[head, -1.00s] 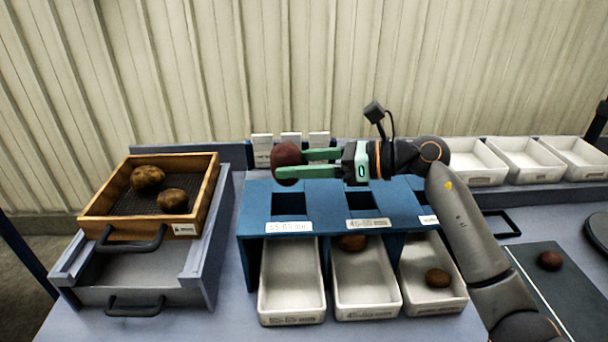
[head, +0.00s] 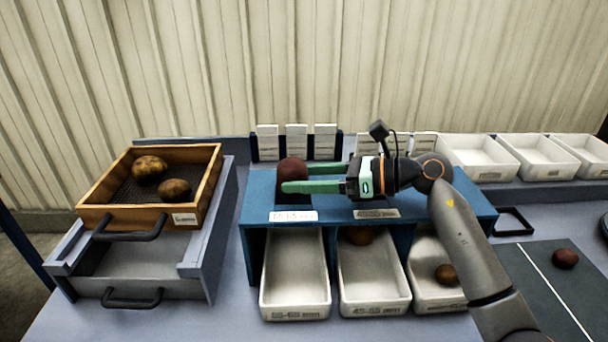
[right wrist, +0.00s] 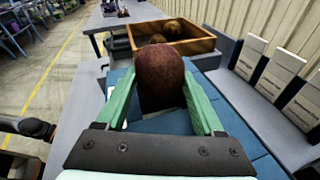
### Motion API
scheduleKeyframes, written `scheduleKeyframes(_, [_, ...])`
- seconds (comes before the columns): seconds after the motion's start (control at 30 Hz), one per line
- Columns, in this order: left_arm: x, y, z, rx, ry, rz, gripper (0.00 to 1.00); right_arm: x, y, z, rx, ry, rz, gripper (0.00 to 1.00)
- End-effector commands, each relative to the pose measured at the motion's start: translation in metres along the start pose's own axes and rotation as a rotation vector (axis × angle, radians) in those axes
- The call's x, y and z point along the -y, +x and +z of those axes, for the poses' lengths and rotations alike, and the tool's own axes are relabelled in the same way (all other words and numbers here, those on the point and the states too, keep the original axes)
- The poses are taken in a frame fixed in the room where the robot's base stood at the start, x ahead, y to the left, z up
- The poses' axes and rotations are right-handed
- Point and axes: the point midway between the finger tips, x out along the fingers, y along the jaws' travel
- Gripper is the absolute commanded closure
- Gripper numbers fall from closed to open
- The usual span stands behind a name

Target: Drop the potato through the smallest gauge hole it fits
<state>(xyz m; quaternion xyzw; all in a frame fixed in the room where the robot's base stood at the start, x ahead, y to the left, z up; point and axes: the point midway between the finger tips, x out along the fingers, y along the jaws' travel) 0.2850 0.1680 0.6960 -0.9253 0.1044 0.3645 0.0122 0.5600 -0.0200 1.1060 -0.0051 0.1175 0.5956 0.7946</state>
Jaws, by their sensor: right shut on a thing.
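A dark red-brown potato (head: 292,172) is held between the green fingers of my right gripper (head: 300,178). It also shows in the right wrist view (right wrist: 161,78), between both fingers. The potato is at the left hole of the blue gauge stand (head: 257,205); how far it sits above or in the hole cannot be told. The left hole's label (head: 293,216) is hard to read. The middle hole is mostly hidden behind my gripper. White bins stand under the holes: left (head: 294,270), empty; middle (head: 376,285) and right (head: 440,297), each with a potato.
A wooden crate (head: 212,190) with two potatoes stands on a grey drawer unit at the left. White cards (head: 297,142) stand behind the gauge. Empty white trays (head: 478,157) line the back right. Another red potato (head: 565,259) lies on a dark mat (head: 540,275).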

Motion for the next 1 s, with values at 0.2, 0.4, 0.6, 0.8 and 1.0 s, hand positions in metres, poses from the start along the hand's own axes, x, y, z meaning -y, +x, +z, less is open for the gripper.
scheduleKeyframes(0.2, [0.0003,0.0043,0.0034,-0.002,0.0,0.0,1.0,0.001,0.0011,-0.0059,0.002,-0.001,-0.001,0.96])
scheduleKeyframes(0.4, [0.0003,0.004,0.0025,-0.003,0.0,0.0,1.0,0.0009,0.0011,-0.0054,0.002,-0.001,-0.001,0.96])
scheduleKeyframes(0.6, [0.0003,0.0041,0.0022,-0.004,0.0,0.0,1.0,0.0009,0.0011,-0.0056,0.001,-0.001,0.0,0.09])
scheduleKeyframes(0.8, [0.0004,0.0041,0.002,-0.004,0.0,0.0,1.0,0.0009,0.0012,-0.0058,0.001,-0.001,0.0,0.0])
scheduleKeyframes(1.0, [0.0004,0.0042,0.0019,-0.005,0.0,0.0,1.0,0.0009,0.0014,-0.0067,-0.001,0.0,0.0,0.0])
